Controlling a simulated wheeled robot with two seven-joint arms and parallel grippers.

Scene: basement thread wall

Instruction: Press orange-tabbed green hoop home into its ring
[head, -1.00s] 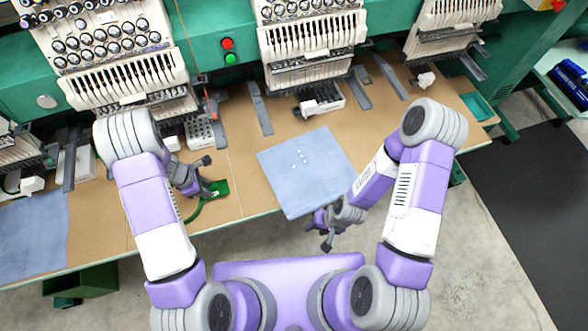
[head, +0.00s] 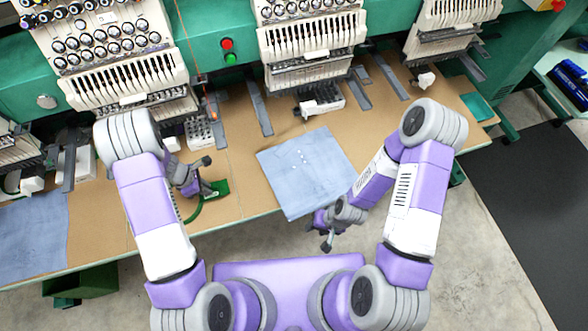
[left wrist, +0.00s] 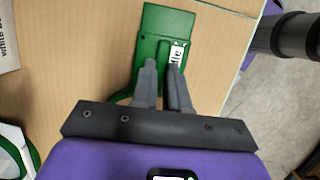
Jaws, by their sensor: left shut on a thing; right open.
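A green hoop (head: 194,212) shows as a thin curved strip beside my left gripper, near the table's front edge. Its flat green bracket (left wrist: 152,22) has a white label and fills the top middle of the left wrist view. My left gripper (head: 203,190) is shut on the hoop's bracket; its fingers (left wrist: 161,68) hide part of it. I see no orange tab. Part of a green ring around white material (left wrist: 28,150) shows at the lower left of the wrist view; I cannot tell whether it is the receiving ring. My right gripper (head: 327,236) is open and empty in front of the table.
A blue cloth (head: 310,185) with small white dots lies on the brown table (head: 245,165). Another blue cloth (head: 35,235) is at the left. Embroidery machine heads (head: 312,45) and dark support arms (head: 260,108) stand along the back. Bare tabletop lies between the left gripper and the middle cloth.

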